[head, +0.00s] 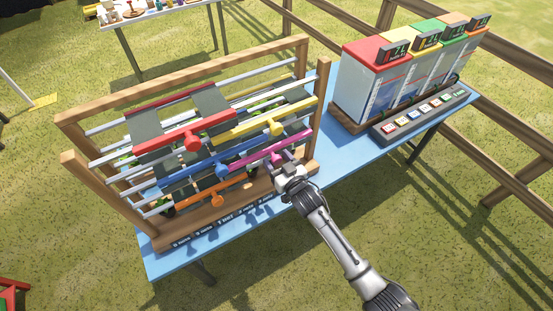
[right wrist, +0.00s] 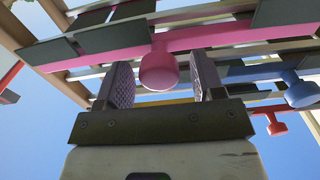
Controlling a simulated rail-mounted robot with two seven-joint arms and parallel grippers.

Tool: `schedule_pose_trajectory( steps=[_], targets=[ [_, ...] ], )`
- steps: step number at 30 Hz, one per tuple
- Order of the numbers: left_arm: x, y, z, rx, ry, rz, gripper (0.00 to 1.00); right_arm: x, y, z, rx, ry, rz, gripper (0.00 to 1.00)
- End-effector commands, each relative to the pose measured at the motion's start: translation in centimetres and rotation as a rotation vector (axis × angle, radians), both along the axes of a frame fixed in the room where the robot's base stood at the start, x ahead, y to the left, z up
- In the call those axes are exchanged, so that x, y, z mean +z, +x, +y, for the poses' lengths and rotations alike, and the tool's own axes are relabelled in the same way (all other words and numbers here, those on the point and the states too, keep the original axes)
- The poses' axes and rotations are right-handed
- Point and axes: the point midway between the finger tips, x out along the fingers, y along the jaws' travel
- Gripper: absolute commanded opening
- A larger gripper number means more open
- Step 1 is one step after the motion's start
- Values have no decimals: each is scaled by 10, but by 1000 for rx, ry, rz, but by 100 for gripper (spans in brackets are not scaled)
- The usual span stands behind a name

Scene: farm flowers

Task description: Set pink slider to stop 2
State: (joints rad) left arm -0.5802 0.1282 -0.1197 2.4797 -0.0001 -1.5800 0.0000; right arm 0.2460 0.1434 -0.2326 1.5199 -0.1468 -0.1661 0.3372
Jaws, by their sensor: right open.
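The pink slider (head: 279,153) is a magenta bar on a metal rail at the right part of the wooden frame, with a round pink knob. In the right wrist view the pink knob (right wrist: 158,70) sits between the two open fingers, with a visible gap to each side. My right gripper (head: 284,160) is open at the pink slider; it also shows in the right wrist view (right wrist: 158,88). In the head view the gripper partly hides the knob. A strip of stop labels (head: 225,221) runs along the frame's base; I cannot read which stop the slider is at. My left gripper is not in view.
Red (head: 185,140), yellow (head: 262,126), blue (head: 217,163) and orange (head: 213,192) sliders sit close around on the same frame (head: 68,118). A box unit with coloured lids (head: 372,83) and a button panel (head: 424,115) stand at the right of the blue table (head: 160,264).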

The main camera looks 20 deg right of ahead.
Motion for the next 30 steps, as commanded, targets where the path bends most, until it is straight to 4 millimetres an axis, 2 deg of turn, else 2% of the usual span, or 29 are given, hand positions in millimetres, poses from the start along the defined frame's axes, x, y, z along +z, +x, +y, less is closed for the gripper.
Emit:
schedule_pose_trajectory(
  steps=[13, 30],
  targets=[
    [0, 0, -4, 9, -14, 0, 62, 0, 7, 1, 0, 0, 0, 62],
    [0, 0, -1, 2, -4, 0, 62, 0, 7, 1, 0, 0, 0, 8]
  ],
)
